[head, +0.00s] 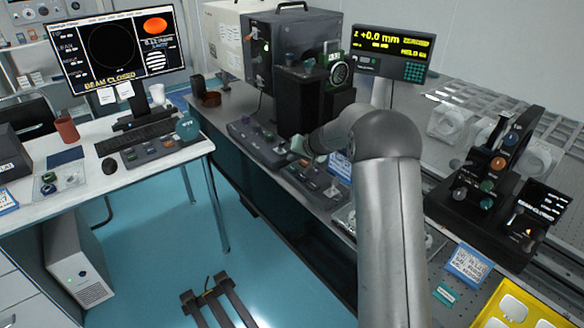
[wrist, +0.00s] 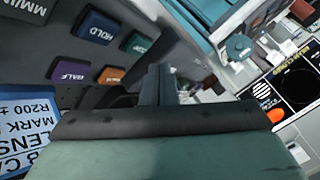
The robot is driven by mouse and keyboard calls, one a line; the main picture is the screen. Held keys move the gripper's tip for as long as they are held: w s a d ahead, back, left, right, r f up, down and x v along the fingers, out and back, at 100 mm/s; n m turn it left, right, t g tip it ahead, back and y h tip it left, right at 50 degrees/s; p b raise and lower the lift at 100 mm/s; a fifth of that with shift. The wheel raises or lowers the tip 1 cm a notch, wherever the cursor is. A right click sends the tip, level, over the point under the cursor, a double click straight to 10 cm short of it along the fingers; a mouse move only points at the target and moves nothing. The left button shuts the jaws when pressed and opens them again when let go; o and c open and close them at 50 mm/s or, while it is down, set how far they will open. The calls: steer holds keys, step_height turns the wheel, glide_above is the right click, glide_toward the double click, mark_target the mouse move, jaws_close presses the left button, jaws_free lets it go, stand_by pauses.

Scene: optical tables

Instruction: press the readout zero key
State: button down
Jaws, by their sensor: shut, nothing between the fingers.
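A dark key box (head: 318,186) sits on the bench at its front edge, below my gripper. In the wrist view it shows close up with a HOLD key (wrist: 97,26), a purple HALF key (wrist: 72,68), an orange key (wrist: 111,76) and a teal key (wrist: 138,43). I cannot read the labels on the orange and teal keys, and cannot tell which key is zero. The readout display (head: 390,53) shows +0.0 mm. My gripper (wrist: 160,78) is shut and empty, its fingers just right of the orange key. They hide part of the box; contact cannot be told.
Another key box (head: 250,136) lies farther back on the bench. A dark instrument (head: 315,92) stands behind my gripper. A blue label card (wrist: 28,130) is beside the keys. An optical mount (head: 490,165) stands at the right. A desk with a monitor (head: 120,50) is at left.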

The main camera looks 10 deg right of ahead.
mark_target(294, 170)
step_height(294, 170, up, 4)
steer(key=shift+r+p, duration=0.1)
steer(key=shift+p, duration=0.7)
steer(key=s+a+r+n+g, duration=0.1)
steer(key=s+a+r, duration=0.1)
steer(key=s, duration=0.5)
steer(key=s+a+r+g, duration=0.2)
steer(key=s+r, duration=0.1)
steer(key=s, duration=0.3)
steer(key=s+d+f+n+g+h, duration=0.1)
steer(key=s+g+h, duration=0.3)
steer(key=s, duration=3.2)
steer(key=shift+s+d+f+n+h+p, duration=0.15)
steer(key=shift+d+f+n+h+p, duration=0.25)
steer(key=shift+d, duration=0.25)
